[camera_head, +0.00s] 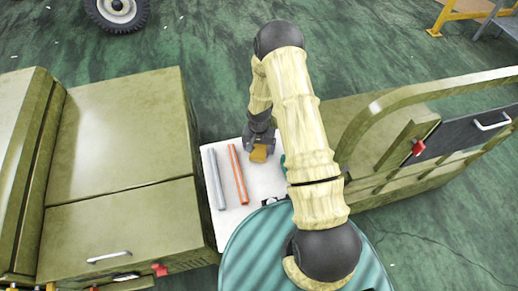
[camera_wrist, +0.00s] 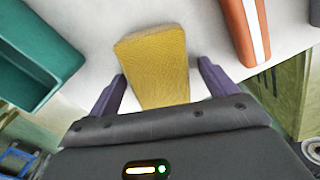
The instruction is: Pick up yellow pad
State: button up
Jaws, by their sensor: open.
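The yellow pad (camera_wrist: 153,62) lies on a white surface in the wrist view, its near end between the two purple fingers of my gripper (camera_wrist: 160,92). The fingers stand apart, with a gap on each side of the pad, so my gripper is open and holds nothing. In the head view the pad (camera_head: 259,153) shows small and orange-yellow just below the end of my gripper (camera_head: 259,143). The near end of the pad is partly hidden by my gripper body in the wrist view. I cannot tell the exact height of the fingers above the surface.
The white surface (camera_head: 228,212) also bears a grey bar (camera_head: 216,179) and an orange bar (camera_head: 238,174) to the left of the pad. A teal open bin (camera_wrist: 35,60) is at the wrist view's left. Green cabinets (camera_head: 120,130) flank the surface.

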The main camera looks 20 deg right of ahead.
aim_at(259, 146)
jog(key=c, duration=1.2)
jog(key=shift+o, duration=0.2)
jog(key=shift+r, duration=0.15)
notch_tip(259, 146, up, 10)
jog(key=shift+f+b, duration=0.1)
jog(key=shift+b, duration=0.45)
